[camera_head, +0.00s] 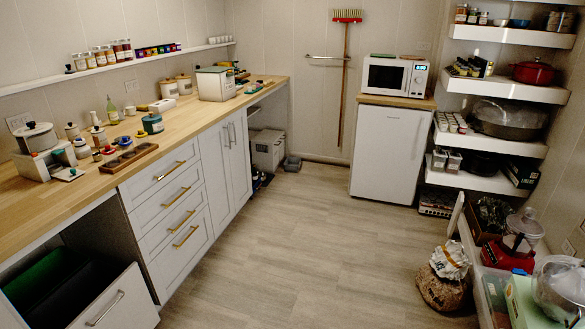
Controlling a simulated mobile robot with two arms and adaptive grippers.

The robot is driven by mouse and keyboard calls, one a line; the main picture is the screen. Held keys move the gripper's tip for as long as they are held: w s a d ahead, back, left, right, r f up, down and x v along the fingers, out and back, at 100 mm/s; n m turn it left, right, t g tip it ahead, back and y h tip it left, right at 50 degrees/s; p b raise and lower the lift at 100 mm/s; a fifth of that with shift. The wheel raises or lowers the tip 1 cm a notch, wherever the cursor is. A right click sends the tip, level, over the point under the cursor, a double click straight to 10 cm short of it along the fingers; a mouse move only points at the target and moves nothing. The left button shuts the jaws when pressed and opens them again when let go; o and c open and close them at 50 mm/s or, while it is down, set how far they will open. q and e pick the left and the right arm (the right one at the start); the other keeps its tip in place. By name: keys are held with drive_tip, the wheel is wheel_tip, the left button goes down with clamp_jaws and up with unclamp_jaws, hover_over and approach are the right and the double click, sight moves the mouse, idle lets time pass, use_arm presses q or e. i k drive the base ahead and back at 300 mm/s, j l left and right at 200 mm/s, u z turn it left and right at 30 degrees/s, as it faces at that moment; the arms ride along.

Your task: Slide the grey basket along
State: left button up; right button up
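I cannot tell for sure which thing is the grey basket. A pale grey box-shaped container (267,149) stands on the floor in the open bay under the far end of the left counter. A wide dark grey rounded vessel (508,118) sits on a middle shelf at the right; whether it is a basket is unclear. Neither of my grippers is in view, and nothing is seen touching either thing.
The wooden counter (200,112) runs along the left, with a drawer (118,303) open at lower left. A white fridge (387,153) stands at the back. A brown sack (440,289) is on the floor at right. The middle floor (310,240) is clear.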

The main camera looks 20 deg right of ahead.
sight(291, 163)
drive_tip(key=i+l+z, duration=0.35)
drive_tip(key=i, duration=0.15)
drive_tip(key=i+l+z, duration=0.3)
drive_tip(key=i, duration=0.25)
drive_tip(key=i+z, duration=0.35)
drive_tip(key=i, duration=2.4)
drive_tip(key=i+u, duration=0.15)
drive_tip(key=i, duration=0.3)
drive_tip(key=i+l+u, duration=0.2)
drive_tip(key=i, duration=0.2)
drive_tip(key=i+l+u, duration=0.15)
drive_tip(key=i, duration=0.3)
drive_tip(key=i+l+u, duration=0.15)
drive_tip(key=i, duration=0.25)
